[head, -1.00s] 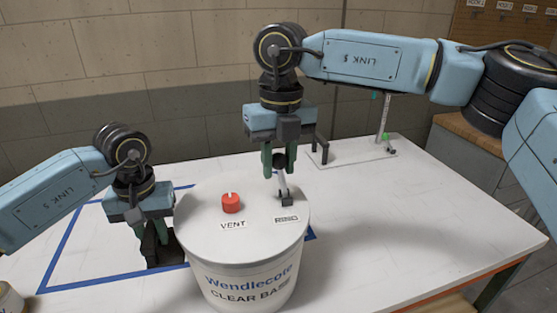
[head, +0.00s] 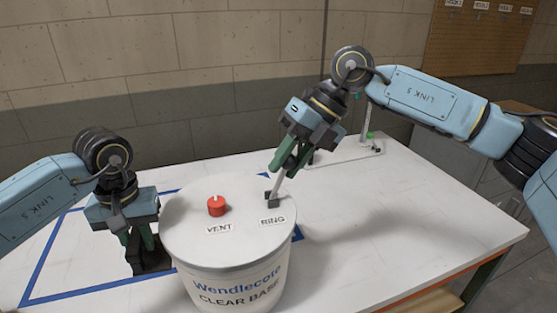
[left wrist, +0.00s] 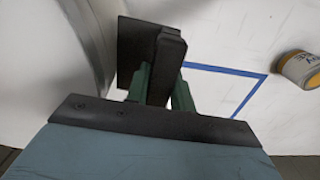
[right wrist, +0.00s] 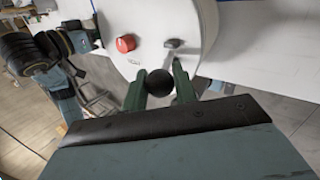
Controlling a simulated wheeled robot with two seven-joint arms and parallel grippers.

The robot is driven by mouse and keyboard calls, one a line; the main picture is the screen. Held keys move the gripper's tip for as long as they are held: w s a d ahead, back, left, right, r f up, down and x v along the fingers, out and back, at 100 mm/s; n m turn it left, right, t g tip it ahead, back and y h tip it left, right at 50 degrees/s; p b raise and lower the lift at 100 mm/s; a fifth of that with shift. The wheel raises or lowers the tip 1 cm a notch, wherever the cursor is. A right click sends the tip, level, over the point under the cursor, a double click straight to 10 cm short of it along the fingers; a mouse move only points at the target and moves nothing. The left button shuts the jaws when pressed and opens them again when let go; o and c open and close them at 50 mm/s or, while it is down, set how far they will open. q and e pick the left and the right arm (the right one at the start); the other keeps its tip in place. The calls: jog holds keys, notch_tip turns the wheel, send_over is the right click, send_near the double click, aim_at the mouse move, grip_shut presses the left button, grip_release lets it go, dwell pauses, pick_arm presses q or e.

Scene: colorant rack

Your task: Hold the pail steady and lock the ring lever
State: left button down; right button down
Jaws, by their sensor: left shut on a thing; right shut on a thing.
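The white pail (head: 228,275), marked "Wendlecote CLEAR BASE", stands upright on the table. Its lid (head: 215,240) has a red vent cap (head: 216,206) and the ring lever (head: 276,189), a grey bar rising from a dark pivot by the RING label. My right gripper (head: 283,164) is tilted and shut on the lever's upper end; the right wrist view shows a black ball knob (right wrist: 159,82) between its fingers. The lever leans right. My left gripper (head: 140,243) is shut on a dark block (head: 152,262) at the pail's left side; the block also shows in the left wrist view (left wrist: 150,48).
Blue tape (head: 48,250) outlines an area on the white table (head: 400,215) left of and behind the pail. A light stand (head: 345,152) is at the back right. A can (left wrist: 300,68) shows in the left wrist view. The table's right side is clear.

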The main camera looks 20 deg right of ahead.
pick_arm(q)
jog(key=shift+a, duration=0.1)
pick_arm(e)
jog(key=shift+d+f+y, duration=0.5)
jog(key=shift+d+y, duration=0.35)
jog(key=shift+y, duration=0.15)
jog(key=c, duration=1.1)
grip_release()
jog(key=shift+c, duration=0.2)
jog(key=shift+r, duration=0.1)
jog(key=v, duration=1.2)
jog(key=shift+s, duration=0.2)
jog(key=shift+d, duration=0.1)
